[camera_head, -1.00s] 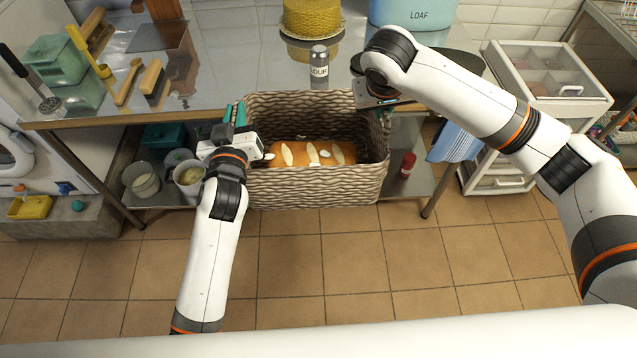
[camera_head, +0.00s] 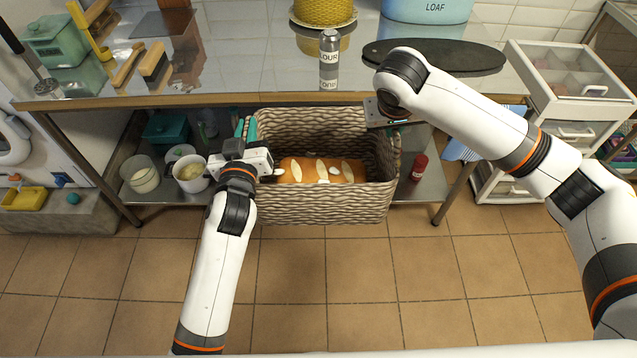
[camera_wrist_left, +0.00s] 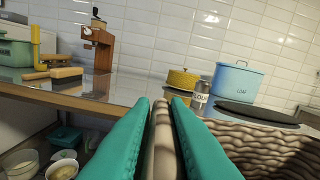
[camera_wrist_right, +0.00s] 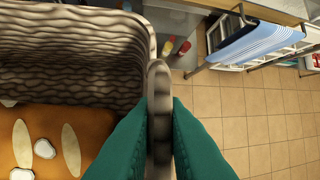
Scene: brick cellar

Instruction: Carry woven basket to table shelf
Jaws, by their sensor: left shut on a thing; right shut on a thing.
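The woven basket (camera_head: 322,208) hangs at the front of the metal table (camera_head: 300,89), its rim below the tabletop in the head view. A scored bread loaf (camera_head: 322,169) lies inside it. My left gripper (camera_head: 246,130) is shut on the basket's left wall; the left wrist view shows the wall edge between the teal fingers (camera_wrist_left: 160,115). My right gripper (camera_head: 392,125) is shut on the right wall, and the right wrist view shows that wall between the fingers (camera_wrist_right: 159,110). The table shelf (camera_head: 420,190) is partly hidden behind the basket.
Table legs (camera_head: 88,172) stand at both sides. A blue striped cloth (camera_wrist_right: 258,42) hangs at the right. The tiled floor in front is clear.

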